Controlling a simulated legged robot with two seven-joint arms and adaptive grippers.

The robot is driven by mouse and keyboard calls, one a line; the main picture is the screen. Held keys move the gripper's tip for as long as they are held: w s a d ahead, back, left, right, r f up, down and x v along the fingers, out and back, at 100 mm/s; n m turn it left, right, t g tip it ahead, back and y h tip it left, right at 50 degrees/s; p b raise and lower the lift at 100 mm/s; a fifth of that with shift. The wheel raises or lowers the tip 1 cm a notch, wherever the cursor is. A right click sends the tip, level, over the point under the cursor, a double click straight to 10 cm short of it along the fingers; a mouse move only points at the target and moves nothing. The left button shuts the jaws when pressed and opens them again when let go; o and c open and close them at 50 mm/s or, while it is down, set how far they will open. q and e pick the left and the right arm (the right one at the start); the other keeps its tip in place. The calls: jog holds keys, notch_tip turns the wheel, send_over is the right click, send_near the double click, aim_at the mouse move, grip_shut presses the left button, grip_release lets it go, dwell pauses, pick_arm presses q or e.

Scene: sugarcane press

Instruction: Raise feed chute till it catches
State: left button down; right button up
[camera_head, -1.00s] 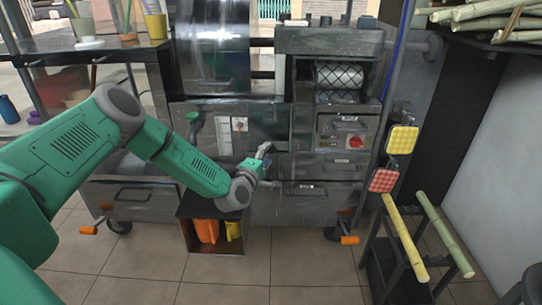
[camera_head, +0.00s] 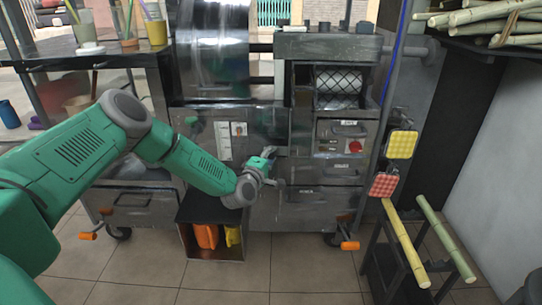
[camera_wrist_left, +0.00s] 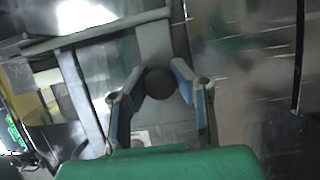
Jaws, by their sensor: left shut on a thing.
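The metal cane press (camera_head: 330,45) stands ahead, with a crosshatched roller (camera_head: 337,85) in its opening. I cannot make out for certain which part is the feed chute. My left gripper (camera_head: 271,158) is at the front metal panel, below and left of the roller. In the left wrist view my left gripper (camera_wrist_left: 158,78) has its two fingers closed on either side of a dark round knob (camera_wrist_left: 160,83). A grey bar (camera_wrist_left: 154,38) runs behind the knob. The gripper hides part of the panel. My right gripper does not show.
A control panel with a red knob (camera_head: 355,146) is right of my gripper. A black open box (camera_head: 213,250) with orange and yellow items sits below my forearm. A rack with cane stalks (camera_head: 405,243) stands at the right. The tiled floor (camera_head: 300,272) in front is clear.

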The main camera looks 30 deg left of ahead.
pick_arm(q)
jog(key=s+d+r+n+g+h+p, duration=0.1)
jog(key=s+d+r+g+p, duration=0.25)
jog(key=s+p, duration=0.4)
jog(key=s+d+r+n+g+h+p, duration=0.1)
jog(key=s+d+r+g+p, duration=0.25)
jog(key=p, duration=0.75)
jog(key=s+d+r+n+g+h+p, duration=0.1)
jog(key=s+r+g+p, duration=0.1)
jog(key=r+p, duration=0.6)
jog(key=s+d+r+g+h+p, duration=0.1)
jog(key=s+r+g+p, duration=0.1)
jog(key=r+p, duration=0.6)
jog(key=shift+s+r+n+g+h+p, duration=0.2)
jog(key=shift+n+g+h+p, duration=0.2)
jog(key=shift+g+p, duration=0.55)
jog(key=shift+d, duration=0.1)
jog(key=c, duration=1.3)
grip_release()
jog(key=shift+f, duration=0.1)
